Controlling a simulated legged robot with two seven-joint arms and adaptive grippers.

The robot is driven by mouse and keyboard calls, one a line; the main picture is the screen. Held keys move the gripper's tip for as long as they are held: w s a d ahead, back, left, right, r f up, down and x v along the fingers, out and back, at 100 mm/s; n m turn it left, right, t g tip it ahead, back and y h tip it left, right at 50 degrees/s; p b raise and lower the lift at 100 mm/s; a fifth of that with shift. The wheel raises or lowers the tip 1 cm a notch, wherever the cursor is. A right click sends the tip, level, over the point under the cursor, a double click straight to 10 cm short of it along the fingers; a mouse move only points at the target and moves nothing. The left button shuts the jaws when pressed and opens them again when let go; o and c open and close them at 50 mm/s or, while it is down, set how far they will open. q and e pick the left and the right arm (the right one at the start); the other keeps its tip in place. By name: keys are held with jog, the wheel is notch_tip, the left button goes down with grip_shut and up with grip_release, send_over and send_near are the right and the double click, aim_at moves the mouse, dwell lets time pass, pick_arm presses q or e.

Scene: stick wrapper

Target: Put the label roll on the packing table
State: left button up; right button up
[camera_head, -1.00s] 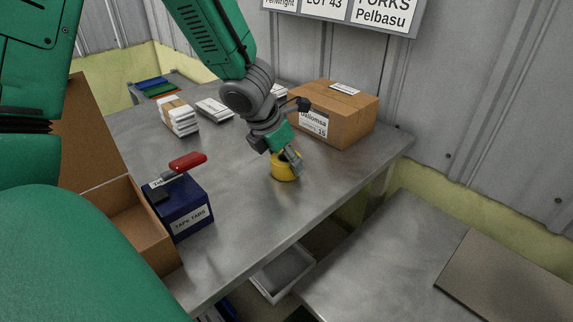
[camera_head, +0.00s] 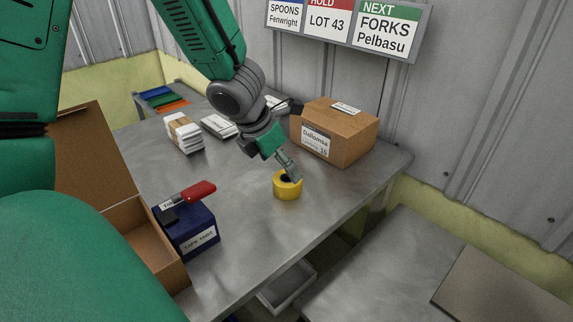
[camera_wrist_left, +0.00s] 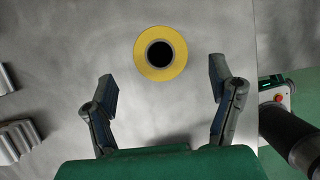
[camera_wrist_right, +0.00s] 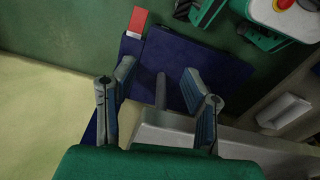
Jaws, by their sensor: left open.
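The label roll (camera_head: 287,191) is a yellow ring with a dark core, and it stands flat on the grey metal packing table (camera_head: 240,225) near its right front edge. My left gripper (camera_head: 291,172) is just above and behind the roll in the head view. In the left wrist view the roll (camera_wrist_left: 160,75) lies beyond the spread fingers of my left gripper (camera_wrist_left: 164,76), with clear table around it. Nothing is between those fingers. My right gripper (camera_wrist_right: 158,76) shows only in its own wrist view, with fingers apart and nothing held.
A cardboard box (camera_head: 345,143) stands behind the roll. A blue tape box (camera_head: 190,232) with a red handle and an open carton (camera_head: 140,235) stand at the left. White stacks (camera_head: 184,134) lie farther back. A white bin (camera_head: 288,288) sits below the table edge.

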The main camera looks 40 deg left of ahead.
pick_arm(q)
jog(key=p+v, duration=0.3)
jog(key=v, duration=0.3)
dwell(0.5)
